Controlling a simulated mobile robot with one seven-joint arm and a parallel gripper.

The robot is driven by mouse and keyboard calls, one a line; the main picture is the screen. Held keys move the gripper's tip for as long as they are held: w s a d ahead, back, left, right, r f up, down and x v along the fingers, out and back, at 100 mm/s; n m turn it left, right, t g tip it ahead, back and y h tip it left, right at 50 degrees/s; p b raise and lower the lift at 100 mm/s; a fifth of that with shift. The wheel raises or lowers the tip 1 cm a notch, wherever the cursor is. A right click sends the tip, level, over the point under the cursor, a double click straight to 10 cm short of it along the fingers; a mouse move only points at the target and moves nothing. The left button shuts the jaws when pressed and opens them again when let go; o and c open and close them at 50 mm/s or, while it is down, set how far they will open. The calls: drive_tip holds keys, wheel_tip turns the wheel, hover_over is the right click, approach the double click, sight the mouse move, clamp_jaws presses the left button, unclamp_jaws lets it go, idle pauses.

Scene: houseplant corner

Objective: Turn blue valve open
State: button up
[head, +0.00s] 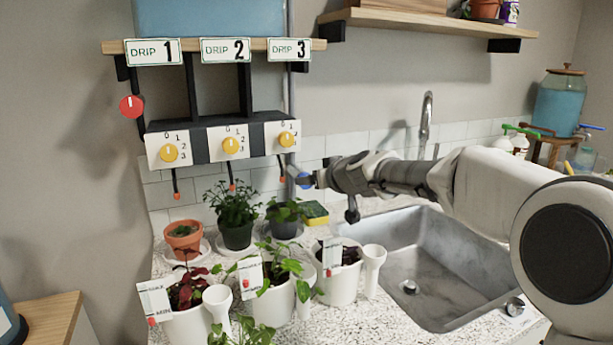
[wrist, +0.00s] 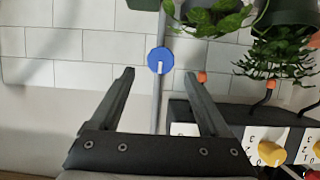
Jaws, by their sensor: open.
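The blue valve (wrist: 160,61) is a round knob with a white mark, on a thin grey vertical pipe (wrist: 162,30) against the tiled wall. In the wrist view its white mark lies roughly in line with the pipe. My gripper (wrist: 160,73) is open, with one finger on each side of the knob's line and the knob centred near the fingertips. I see no contact.
Drip panels with yellow dials (head: 230,146) hang left of my gripper. A red valve (head: 131,106) is at far left. Potted plants (head: 236,215) stand below on the counter. The sink (head: 430,265) and tap (head: 425,120) are to the right. A wooden shelf (head: 430,24) is above.

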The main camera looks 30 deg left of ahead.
sight(306, 188)
drive_tip(key=shift+p+x, duration=0.7)
drive_tip(key=shift+x, duration=2.5)
clamp_jaws()
